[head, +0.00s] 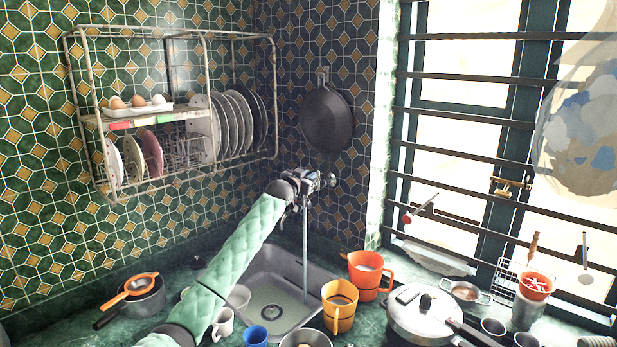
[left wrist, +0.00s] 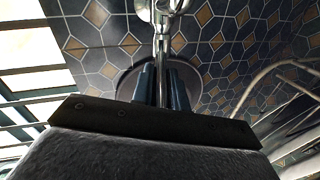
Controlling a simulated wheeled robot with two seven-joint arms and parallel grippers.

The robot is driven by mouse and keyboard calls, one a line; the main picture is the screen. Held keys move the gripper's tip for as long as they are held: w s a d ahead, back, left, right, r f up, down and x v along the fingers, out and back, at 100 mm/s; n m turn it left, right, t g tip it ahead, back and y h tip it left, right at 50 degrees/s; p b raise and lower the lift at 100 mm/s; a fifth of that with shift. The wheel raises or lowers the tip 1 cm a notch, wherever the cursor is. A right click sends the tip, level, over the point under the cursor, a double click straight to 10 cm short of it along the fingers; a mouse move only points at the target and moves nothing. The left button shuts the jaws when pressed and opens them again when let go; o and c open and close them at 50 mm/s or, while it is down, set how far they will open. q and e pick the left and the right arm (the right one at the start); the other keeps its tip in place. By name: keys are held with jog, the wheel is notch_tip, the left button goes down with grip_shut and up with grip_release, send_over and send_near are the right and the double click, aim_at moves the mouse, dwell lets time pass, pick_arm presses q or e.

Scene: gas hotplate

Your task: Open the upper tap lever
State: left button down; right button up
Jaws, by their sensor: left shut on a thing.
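The chrome tap (head: 328,180) is on the tiled wall above the sink, and a thin stream of water (head: 305,250) falls from it into the sink (head: 262,314). My left gripper (head: 301,181) is at the tap, its arm reaching across the sink from below. In the left wrist view, the two blue-grey fingers (left wrist: 164,88) are shut on a slim chrome lever (left wrist: 163,55). The lever runs up to the chrome tap body (left wrist: 160,9). In the head view, the gripper hides part of the tap and its lever. My right gripper is not in view.
A dark pan (head: 327,120) hangs above the tap. A dish rack (head: 140,115) is on the left wall. An orange jug (head: 368,275), a yellow mug (head: 340,305) and a pressure cooker (head: 420,312) stand right of the sink. Cups crowd its front edge.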

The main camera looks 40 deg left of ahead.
pick_arm(q)
jog(key=shift+r, duration=0.1)
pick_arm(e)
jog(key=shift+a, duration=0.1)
pick_arm(q)
jog(key=c, duration=1.4)
grip_release()
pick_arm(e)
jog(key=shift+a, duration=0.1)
pick_arm(q)
jog(key=shift+s, duration=0.1)
